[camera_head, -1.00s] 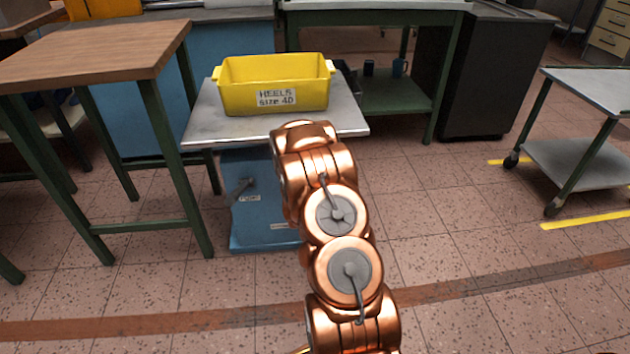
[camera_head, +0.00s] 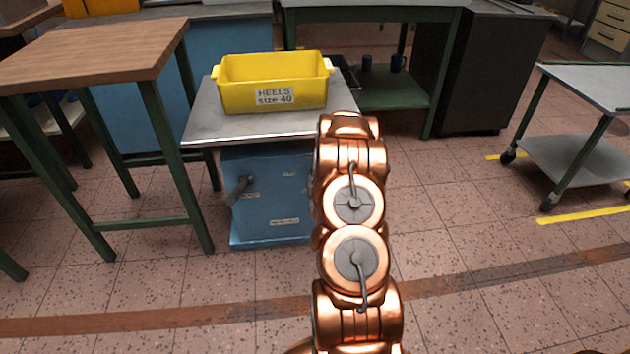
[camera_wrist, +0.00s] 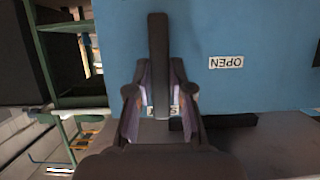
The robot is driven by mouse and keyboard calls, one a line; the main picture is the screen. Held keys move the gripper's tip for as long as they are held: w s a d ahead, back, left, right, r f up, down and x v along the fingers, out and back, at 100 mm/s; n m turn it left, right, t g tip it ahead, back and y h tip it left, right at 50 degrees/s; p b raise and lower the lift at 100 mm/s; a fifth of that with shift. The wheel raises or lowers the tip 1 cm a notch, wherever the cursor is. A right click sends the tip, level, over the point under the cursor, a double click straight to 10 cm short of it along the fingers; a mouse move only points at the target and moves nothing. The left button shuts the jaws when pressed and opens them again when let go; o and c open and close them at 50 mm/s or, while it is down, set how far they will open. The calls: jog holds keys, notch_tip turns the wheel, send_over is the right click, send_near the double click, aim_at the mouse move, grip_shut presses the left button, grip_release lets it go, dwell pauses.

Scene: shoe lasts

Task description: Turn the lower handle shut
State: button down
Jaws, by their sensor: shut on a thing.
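The blue cabinet (camera_head: 268,205) stands under a metal top, with small white labels and a grey lever handle (camera_head: 240,188) on its left side. In the wrist view, my gripper (camera_wrist: 158,98) is shut on a dark bar-shaped handle (camera_wrist: 158,50) in front of the blue face (camera_wrist: 245,30). The bar stands upright in that picture, between the fingers and beyond them. In the head view my arm hides my gripper and the held handle. I cannot tell which handle is the lower one.
A yellow bin (camera_head: 275,92) marked HEELS stands on the metal top (camera_head: 205,128). A wood-topped table (camera_head: 95,55) is to the left and a grey cart (camera_head: 585,165) to the right. A dark bar (camera_wrist: 215,122) lies near my gripper's right side. Floor in front is clear.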

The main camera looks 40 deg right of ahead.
jog(key=shift+r, duration=0.15)
jog(key=c, duration=1)
grip_release()
jog(key=shift+c, duration=0.2)
jog(key=v, duration=0.7)
jog(key=shift+s, duration=0.2)
jog(key=shift+a+r, duration=0.1)
jog(key=shift+a, duration=0.05)
